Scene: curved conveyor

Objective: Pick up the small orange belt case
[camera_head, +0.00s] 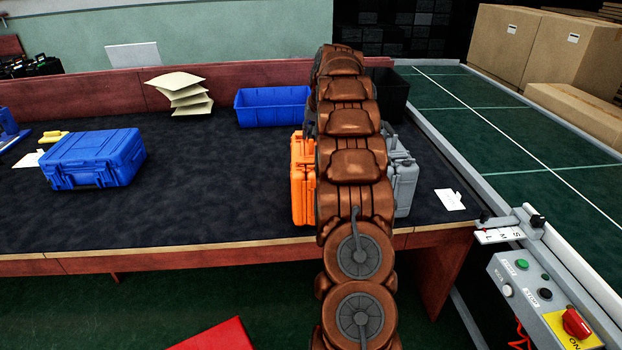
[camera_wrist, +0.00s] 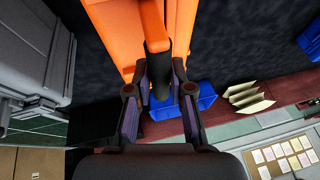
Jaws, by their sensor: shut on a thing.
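The small orange belt case (camera_head: 301,188) stands upright near the front of the dark-topped table, partly hidden behind my arm. In the wrist view the orange case (camera_wrist: 112,30) fills the top middle, with its handle coming down between my fingers. My gripper (camera_wrist: 160,78) is shut on the handle of the orange case. In the head view my arm hides the gripper. I cannot tell whether the case is touching the table.
A grey case (camera_head: 404,180) stands close to the right of the orange one. A blue case (camera_head: 95,160) lies at left; a blue bin (camera_head: 272,108) and folded paper (camera_head: 180,92) sit at the back. A green conveyor (camera_head: 500,130) and control box (camera_head: 540,290) are at right.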

